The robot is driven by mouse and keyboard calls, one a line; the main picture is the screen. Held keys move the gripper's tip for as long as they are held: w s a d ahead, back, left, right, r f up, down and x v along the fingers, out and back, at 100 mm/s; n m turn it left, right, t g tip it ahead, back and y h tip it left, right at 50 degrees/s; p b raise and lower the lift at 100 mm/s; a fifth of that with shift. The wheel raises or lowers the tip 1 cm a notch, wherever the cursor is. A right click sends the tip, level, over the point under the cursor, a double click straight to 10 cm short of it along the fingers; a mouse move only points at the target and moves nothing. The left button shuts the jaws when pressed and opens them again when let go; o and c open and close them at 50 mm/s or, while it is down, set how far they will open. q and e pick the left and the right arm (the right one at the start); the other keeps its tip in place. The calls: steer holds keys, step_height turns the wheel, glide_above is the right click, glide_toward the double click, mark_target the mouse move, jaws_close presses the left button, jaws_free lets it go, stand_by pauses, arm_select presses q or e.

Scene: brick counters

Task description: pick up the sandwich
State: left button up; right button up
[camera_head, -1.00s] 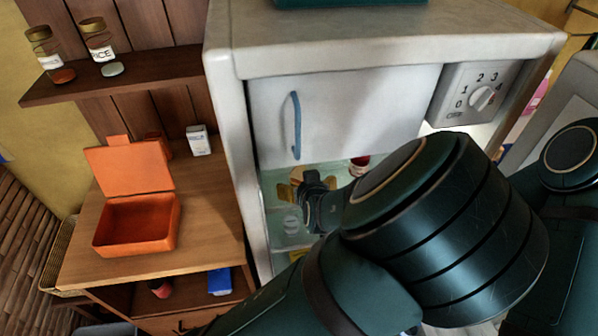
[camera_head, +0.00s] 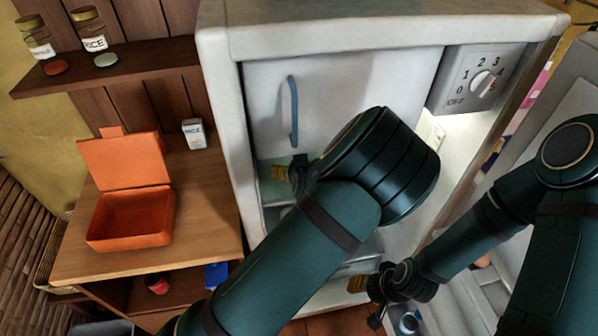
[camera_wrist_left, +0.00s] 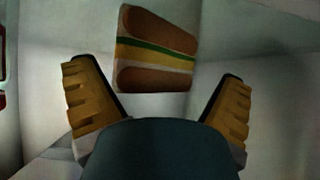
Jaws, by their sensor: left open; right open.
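The sandwich (camera_wrist_left: 155,48) shows in the left wrist view, with brown bread and green, yellow and white layers. It stands tilted on a pale surface beyond my left gripper (camera_wrist_left: 156,76), roughly between the lines of its two yellow fingers. The fingers are open and wide apart, and nothing is between them. In the head view my left gripper (camera_head: 284,176) is inside the open fridge (camera_head: 320,38), mostly behind my own arm, and the sandwich is hidden. My right gripper (camera_head: 368,298) is open and empty, low in front of the fridge.
The fridge's freezer door (camera_head: 340,95) is shut above the opening, with a dial panel (camera_head: 480,80) to its right. A wooden counter (camera_head: 200,220) at left holds an open orange lunch box (camera_head: 130,222) and a small white carton (camera_head: 195,134). Jars stand on the shelf (camera_head: 140,78).

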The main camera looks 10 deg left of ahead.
arm_select(q)
steer(key=c, duration=0.7)
